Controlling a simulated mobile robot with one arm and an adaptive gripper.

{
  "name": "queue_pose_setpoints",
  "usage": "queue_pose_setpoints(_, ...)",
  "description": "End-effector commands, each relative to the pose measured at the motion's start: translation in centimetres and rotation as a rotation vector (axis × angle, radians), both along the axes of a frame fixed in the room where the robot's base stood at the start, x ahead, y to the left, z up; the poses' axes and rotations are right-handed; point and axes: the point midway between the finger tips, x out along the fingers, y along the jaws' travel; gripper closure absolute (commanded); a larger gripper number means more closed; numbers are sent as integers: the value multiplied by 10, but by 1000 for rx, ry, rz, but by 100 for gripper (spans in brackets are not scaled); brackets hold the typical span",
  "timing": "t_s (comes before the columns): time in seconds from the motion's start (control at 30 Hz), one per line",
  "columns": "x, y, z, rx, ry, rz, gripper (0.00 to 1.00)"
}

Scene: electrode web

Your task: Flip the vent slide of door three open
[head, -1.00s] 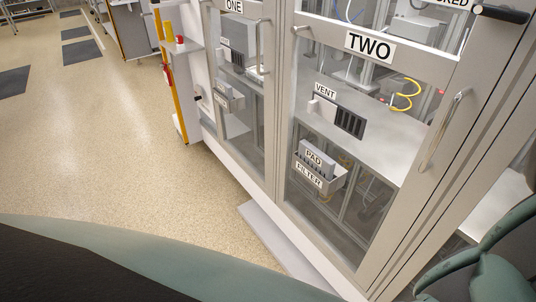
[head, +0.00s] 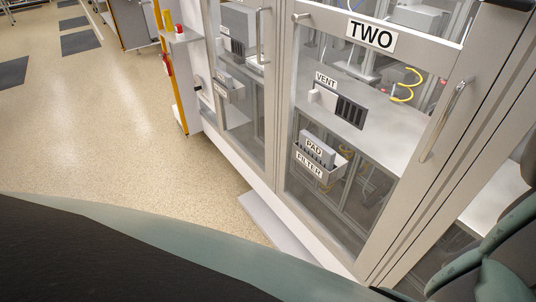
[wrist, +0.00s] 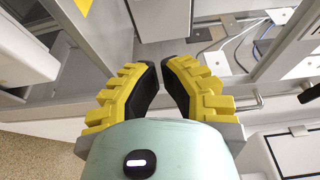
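Door three and its vent slide cannot be made out in the head view. Door two (head: 280,130), labelled TWO, fills the right half, with a grey pull handle (head: 443,122) on its right. My gripper (wrist: 161,68) shows in the wrist view, with yellow ridged, black-padded fingers. The fingers are a little apart, with nothing seen between them. Pale framing and glass lie beyond them. Which door this is, I cannot tell.
A pad filter bin (head: 318,163) hangs low on door two. Door one's handle (head: 259,35) sticks out further left. A yellow post (head: 171,70) stands beside the cabinet. A low pale step (head: 275,225) lies at its foot. The speckled floor (head: 110,130) at left is clear.

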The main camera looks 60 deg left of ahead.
Motion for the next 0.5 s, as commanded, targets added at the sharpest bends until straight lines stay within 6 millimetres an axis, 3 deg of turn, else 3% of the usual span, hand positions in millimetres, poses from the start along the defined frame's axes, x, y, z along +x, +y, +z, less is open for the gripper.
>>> queue_pose_setpoints(0.2, 36, -7, 2, 1, -3, 7, 100)
queue_pose_setpoints(0.5, 29, 25, -1, 4, 2, 3, 100)
